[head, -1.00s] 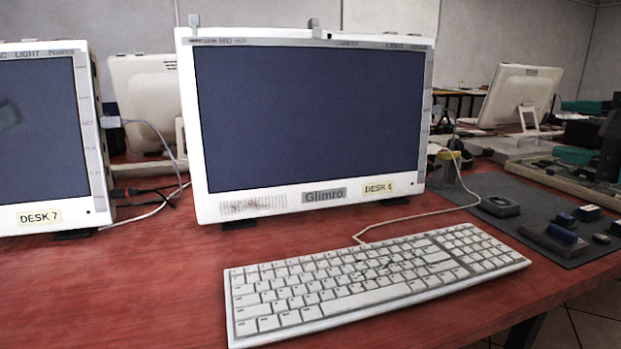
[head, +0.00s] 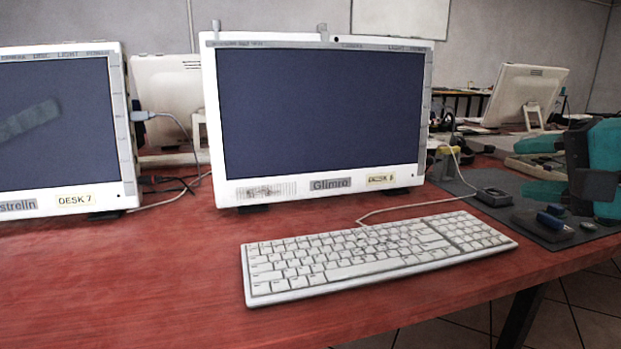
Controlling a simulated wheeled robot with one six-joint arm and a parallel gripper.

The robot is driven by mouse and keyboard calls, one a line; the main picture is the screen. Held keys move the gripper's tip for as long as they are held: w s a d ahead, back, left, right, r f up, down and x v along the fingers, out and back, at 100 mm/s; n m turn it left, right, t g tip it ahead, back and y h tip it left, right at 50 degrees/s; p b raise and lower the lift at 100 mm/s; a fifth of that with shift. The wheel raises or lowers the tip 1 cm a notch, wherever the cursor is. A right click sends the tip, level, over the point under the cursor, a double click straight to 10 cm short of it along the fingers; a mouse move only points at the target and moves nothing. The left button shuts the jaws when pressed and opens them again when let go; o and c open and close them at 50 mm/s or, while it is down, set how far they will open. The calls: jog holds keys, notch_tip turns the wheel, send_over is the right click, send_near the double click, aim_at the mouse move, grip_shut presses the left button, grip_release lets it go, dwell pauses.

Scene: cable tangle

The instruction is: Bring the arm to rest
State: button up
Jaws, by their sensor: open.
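My gripper (head: 535,168) is at the right edge of the head view, over the grey mat on the right part of the red desk. It has teal fingers and a dark body, and points left. The two fingers are apart, with nothing visible between them. Part of my arm is cut off by the right edge of the picture. The gripper hides part of the mat and some of the things behind it.
A white keyboard (head: 375,254) lies before the DESK 6 monitor (head: 317,120). The DESK 7 monitor (head: 65,130) stands left. A mouse-like dark device (head: 493,197) and small blue-and-dark items (head: 545,224) lie on the mat (head: 470,184). Cables run behind.

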jog(key=s+a+f+n+g+h, duration=0.2)
jog(key=s+a+f+n+g, duration=1.15)
jog(key=a+n, duration=0.35)
notch_tip(320, 180, up, 32)
jog(key=d+n+p, duration=0.1)
jog(key=p, duration=3.2)
jog(key=shift+w+d+r, duration=0.15)
jog(key=shift+r, duration=0.1)
